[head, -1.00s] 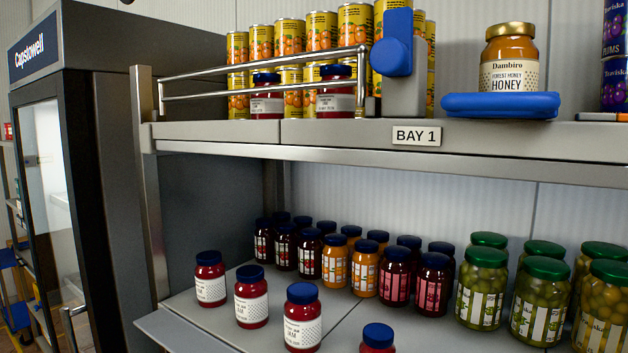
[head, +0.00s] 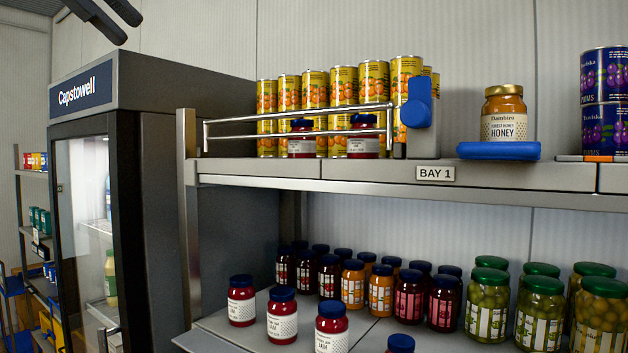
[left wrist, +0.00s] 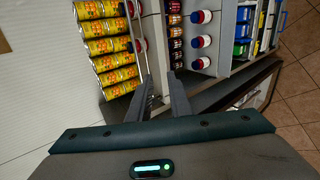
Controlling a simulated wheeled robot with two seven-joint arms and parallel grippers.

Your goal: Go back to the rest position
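My left gripper (head: 129,29) shows at the top left of the head view, raised in front of the wall above the fridge cabinet. Its two dark fingers are apart with nothing between them. In the left wrist view the fingers (left wrist: 156,79) are also parted and empty, with shelf goods beyond them. My right gripper is in neither view.
The upper shelf (head: 275,169) holds yellow cans (head: 344,85), two red jars behind a metal rail (head: 300,122), and a honey jar (head: 503,127) on a blue stand (head: 499,151). Jars (head: 282,326) fill the lower shelf. A fridge cabinet (head: 140,150) stands left.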

